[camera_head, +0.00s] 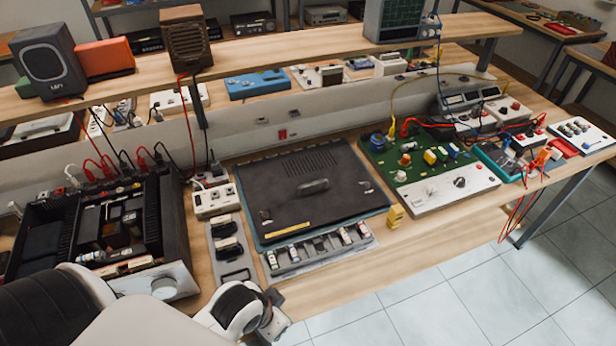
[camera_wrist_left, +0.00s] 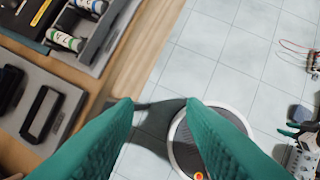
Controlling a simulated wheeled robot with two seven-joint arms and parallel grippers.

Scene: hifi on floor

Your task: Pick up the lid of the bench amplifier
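The bench amplifier (camera_head: 172,262) stands open at the left of the bench, its insides exposed. A dark flat panel with a raised handle, which looks like its lid (camera_head: 350,198), lies flat on a teal mat at mid-bench. A yellow strip marks its front edge. My left gripper (camera_head: 272,318) is low by the bench's front edge, in front of the lid and apart from it. In the left wrist view its two teal fingers (camera_wrist_left: 163,103) are spread with nothing between them, over the bench edge and floor. My right gripper is in neither view.
A grey tray of small cylinders (camera_head: 312,254) lies right in front of the lid. A tray with black handles (camera_head: 232,262) is to its left. A power strip (camera_head: 217,200), a green circuit board (camera_head: 420,160) and a yellow clip (camera_head: 395,216) flank it. A shelf runs behind.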

